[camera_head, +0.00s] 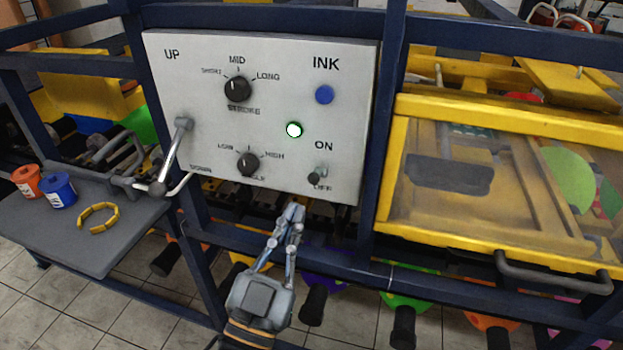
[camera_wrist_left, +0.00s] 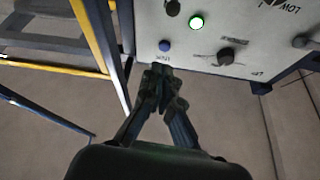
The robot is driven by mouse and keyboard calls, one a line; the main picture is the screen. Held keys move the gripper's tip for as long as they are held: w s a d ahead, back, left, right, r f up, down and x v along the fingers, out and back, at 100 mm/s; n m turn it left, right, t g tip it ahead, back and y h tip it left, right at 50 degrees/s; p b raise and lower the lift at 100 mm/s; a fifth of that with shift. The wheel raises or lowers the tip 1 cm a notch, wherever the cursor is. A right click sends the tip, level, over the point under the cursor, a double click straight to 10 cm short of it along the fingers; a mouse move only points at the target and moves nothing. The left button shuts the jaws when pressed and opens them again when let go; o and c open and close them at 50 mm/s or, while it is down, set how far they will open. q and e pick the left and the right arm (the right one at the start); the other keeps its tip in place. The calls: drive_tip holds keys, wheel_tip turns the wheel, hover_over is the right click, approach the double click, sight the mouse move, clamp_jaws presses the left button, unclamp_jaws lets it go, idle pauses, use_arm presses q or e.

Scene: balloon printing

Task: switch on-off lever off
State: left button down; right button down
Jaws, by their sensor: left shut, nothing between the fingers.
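The on-off lever (camera_head: 316,176) is a small grey switch with a dark tip at the lower right of the white control panel (camera_head: 205,90), between the words ON and OFF. Its tip points down and left, near OFF. The round light (camera_head: 294,130) above it glows green-white; it also shows in the left wrist view (camera_wrist_left: 196,23). My left gripper (camera_head: 294,210) is shut and empty, just below the panel's lower edge and left of the lever, apart from it. In the left wrist view its closed fingers (camera_wrist_left: 160,72) point toward the panel. My right gripper is not in view.
Black knobs (camera_head: 238,89), a blue INK button (camera_head: 324,94) and a large grey lever (camera_head: 172,155) are on the panel. Dark blue frame bars surround it. A yellow-framed machine door (camera_head: 490,245) stands right. A grey shelf (camera_head: 75,235) with red and blue cups is left.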

use_arm(q)
wheel_tip(320, 180, up, 5)
drive_tip(key=p, duration=0.5)
hover_over(310, 182)
drive_tip(key=s, duration=0.3)
drive_tip(key=f, duration=0.1)
drive_tip(key=w+f, duration=0.1)
drive_tip(key=f, duration=0.1)
drive_tip(key=shift+w+d+f, duration=0.1)
drive_tip(key=shift+d, duration=0.1)
drive_tip(key=shift+a+f, duration=0.1)
drive_tip(key=shift+f, duration=0.7)
drive_tip(key=shift+a, duration=0.1)
